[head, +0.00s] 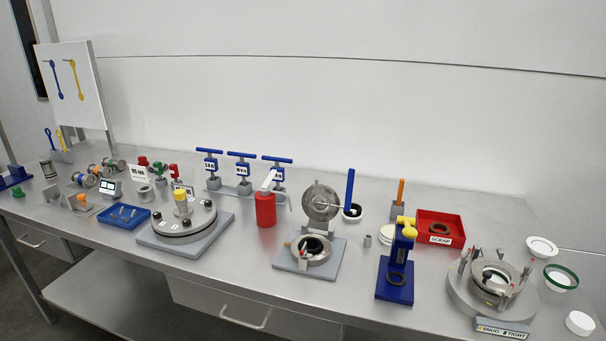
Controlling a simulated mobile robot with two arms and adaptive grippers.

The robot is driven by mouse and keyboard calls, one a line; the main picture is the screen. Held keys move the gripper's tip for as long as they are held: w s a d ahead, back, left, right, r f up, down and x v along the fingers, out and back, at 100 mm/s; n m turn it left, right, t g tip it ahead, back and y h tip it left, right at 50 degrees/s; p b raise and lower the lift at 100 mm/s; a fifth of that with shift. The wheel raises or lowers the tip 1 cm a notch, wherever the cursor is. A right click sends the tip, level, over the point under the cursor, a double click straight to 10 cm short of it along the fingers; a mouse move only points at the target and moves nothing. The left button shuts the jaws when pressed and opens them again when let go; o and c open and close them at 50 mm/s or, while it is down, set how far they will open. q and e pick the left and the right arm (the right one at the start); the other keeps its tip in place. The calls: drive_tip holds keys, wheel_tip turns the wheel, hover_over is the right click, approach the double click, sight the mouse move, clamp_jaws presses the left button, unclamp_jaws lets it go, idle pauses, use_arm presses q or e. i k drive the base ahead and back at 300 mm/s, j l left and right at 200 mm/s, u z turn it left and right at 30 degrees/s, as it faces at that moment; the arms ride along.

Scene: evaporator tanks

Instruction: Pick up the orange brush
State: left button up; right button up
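An upright thin orange handle (401,191), which looks like the orange brush, stands in a small grey holder block (397,212). It is right of the middle of the bench, just left of the red scrap tray. Its lower end is hidden in the block, so I cannot see bristles. Neither of my grippers is in the head view.
A blue press with a yellow top (402,255) stands in front of the holder. The red scrap tray (456,222) is to its right. A blue upright handle (350,188) rises to the left. A round clamp fixture (462,292) is at front right.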

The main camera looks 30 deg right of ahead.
sight(401, 183)
drive_tip(key=z, duration=1.6)
